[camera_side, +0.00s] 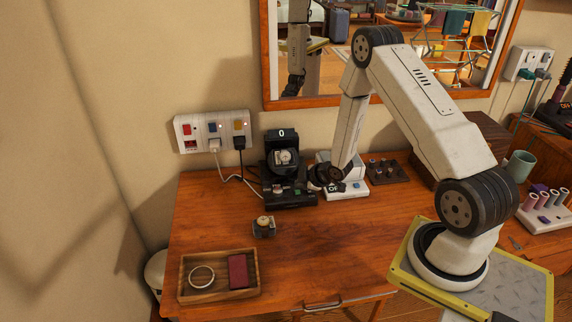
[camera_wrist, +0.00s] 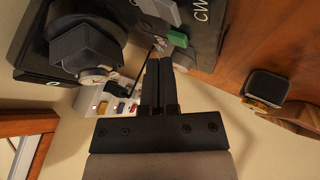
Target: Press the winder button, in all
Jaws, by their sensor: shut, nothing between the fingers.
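The black watch winder (camera_side: 283,157) stands at the back of the desk, with a "0" on its top display and a watch in its round holder. Its base carries a grey button (camera_wrist: 160,10) beside the letters "CW" and a green button (camera_wrist: 177,39). My gripper (camera_side: 318,182) is low at the right side of the winder in the side view, partly hidden by my own wrist. In the wrist view my gripper (camera_wrist: 161,62) is shut and empty, its fingertips close to the green button. I cannot tell whether they touch the base.
A white device (camera_side: 346,191) and a dark tray (camera_side: 388,172) stand right of the winder. A socket panel (camera_side: 215,131) with cables is on the wall. A small watch stand (camera_side: 264,227) and a wooden tray (camera_side: 219,294) are in front. The desk's middle is clear.

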